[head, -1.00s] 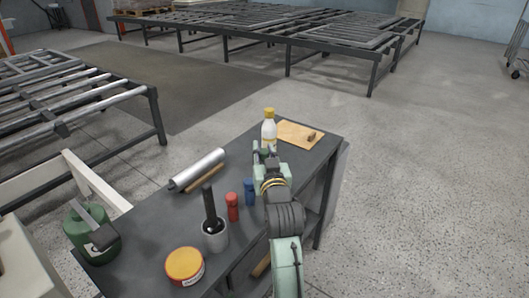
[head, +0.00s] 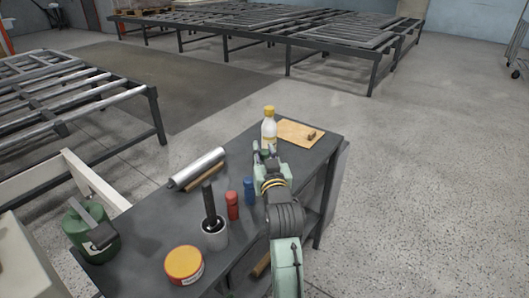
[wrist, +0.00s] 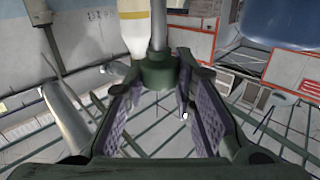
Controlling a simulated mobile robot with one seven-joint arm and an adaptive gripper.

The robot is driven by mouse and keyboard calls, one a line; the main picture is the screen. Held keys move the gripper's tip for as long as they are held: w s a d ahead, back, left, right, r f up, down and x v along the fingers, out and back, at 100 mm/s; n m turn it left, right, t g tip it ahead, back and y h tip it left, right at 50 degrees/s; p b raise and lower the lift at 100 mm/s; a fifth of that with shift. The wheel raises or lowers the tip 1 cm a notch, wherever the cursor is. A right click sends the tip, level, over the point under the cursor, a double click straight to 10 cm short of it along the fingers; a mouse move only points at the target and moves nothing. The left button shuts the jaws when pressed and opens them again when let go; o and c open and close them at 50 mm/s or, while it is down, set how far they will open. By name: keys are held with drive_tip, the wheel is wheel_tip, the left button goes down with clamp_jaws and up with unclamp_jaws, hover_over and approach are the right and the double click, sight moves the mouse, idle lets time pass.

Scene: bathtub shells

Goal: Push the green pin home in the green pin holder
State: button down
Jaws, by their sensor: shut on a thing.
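The green pin (wrist: 157,70) shows in the wrist view as a round dark green head with a grey shank running up out of the picture. My gripper (wrist: 160,85) has its two purple-padded fingers on either side of the green head and is shut on it. In the head view my gripper (head: 265,151) is over the far part of the dark table, just in front of the white bottle. The green pin holder cannot be made out, and the shank's far end is out of the wrist view.
A white bottle with a yellow cap (head: 269,127) stands close beyond my gripper. Blue (head: 249,190) and red (head: 232,206) pieces stand left of my arm, near a grey cup (head: 214,236). A tan board (head: 295,130) lies at the far right corner.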

drive_tip(key=shift+f+b, duration=1.9)
drive_tip(key=shift+f, duration=0.5)
drive_tip(key=shift+r, duration=0.15)
drive_tip(key=shift+r+p, duration=2)
drive_tip(key=shift+r, duration=0.25)
drive_tip(key=shift+f+b, duration=1.95)
drive_tip(key=shift+f, duration=0.45)
drive_tip(key=c, duration=1.3)
unclamp_jaws()
drive_tip(key=shift+a, duration=0.1)
